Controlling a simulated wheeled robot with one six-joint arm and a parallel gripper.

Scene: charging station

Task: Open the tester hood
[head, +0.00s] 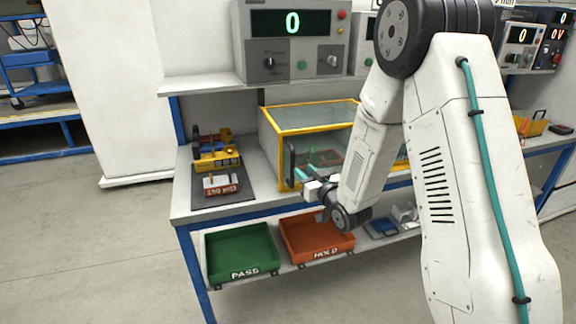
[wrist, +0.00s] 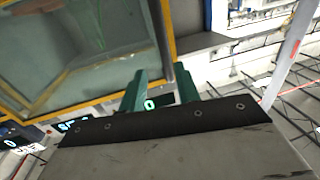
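The tester hood (head: 318,118) is a clear box with a yellow frame on the bench in the head view. It looks closed. A dark upright handle (head: 290,165) stands at its front left. My gripper (head: 303,174) is at the front of the hood, close to this handle. In the wrist view, the teal fingers of my gripper (wrist: 161,89) are apart, close to the hood's yellow edge (wrist: 169,35). A dark strip shows near the gap between them; I cannot tell whether it is the handle or whether the fingers touch it.
A tester panel reading 0 (head: 292,24) stands on the shelf above. A dark mat (head: 236,198) with a toy-like vehicle (head: 215,152) and a red-labelled block (head: 221,186) lies left of the hood. A green PASS tray (head: 241,254) and an orange HOLD tray (head: 318,240) sit below.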

